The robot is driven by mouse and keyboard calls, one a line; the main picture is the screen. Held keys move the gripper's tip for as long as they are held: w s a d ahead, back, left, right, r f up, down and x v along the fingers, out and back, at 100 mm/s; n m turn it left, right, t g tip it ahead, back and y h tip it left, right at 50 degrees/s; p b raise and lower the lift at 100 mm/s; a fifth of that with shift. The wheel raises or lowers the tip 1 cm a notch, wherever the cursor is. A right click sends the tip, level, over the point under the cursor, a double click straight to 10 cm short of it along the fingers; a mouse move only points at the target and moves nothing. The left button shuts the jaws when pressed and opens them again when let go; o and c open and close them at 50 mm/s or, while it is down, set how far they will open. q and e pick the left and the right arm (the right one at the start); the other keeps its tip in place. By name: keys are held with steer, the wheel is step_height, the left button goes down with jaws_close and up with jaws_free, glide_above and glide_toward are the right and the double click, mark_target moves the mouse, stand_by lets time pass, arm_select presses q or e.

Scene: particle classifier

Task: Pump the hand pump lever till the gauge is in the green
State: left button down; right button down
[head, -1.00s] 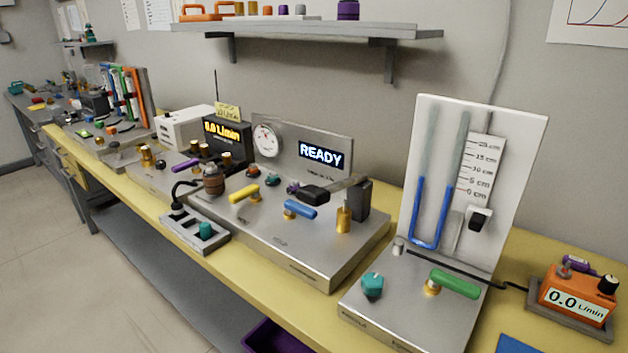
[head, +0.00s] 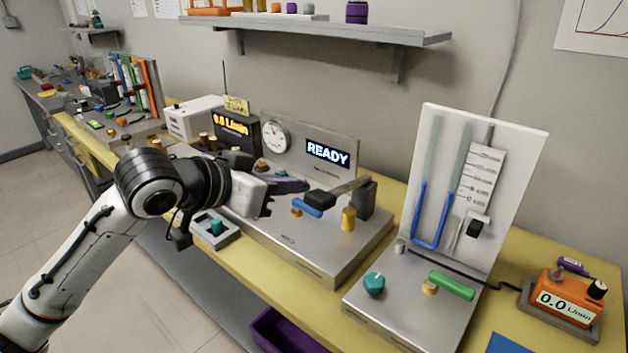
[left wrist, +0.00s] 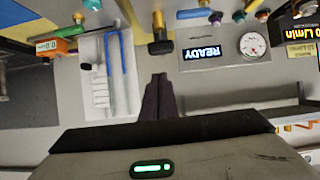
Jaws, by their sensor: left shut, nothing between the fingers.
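The round white gauge (head: 275,137) is on the console's back panel and also shows upside down in the left wrist view (left wrist: 253,45). Its needle is too small to read surely. In the left wrist view the closed fingers (left wrist: 159,78) point toward the console. Contact cannot be told. My right gripper is out of view.
A display (head: 327,152) reads READY. A blue handle (head: 306,207) and a brass post (head: 348,219) stand close to the lever. A manometer board (head: 433,140) stands to the right, and a shelf (head: 320,36) hangs above.

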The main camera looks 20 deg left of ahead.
arm_select(q)
steer(key=r, duration=0.3)
steer(key=shift+a+r, duration=0.2)
steer(key=shift+a, duration=0.1)
steer(key=shift+w, duration=0.1)
steer(key=p, duration=0.1)
glide_above(314, 197)
steer(key=f, duration=0.4)
steer(key=shift+w+d, duration=0.1)
steer(key=shift+w, duration=0.15)
step_height(314, 197, down, 3)
steer(key=shift+r, duration=0.1)
steer(key=shift+s+f, duration=0.2)
steer(key=shift+f, duration=0.55)
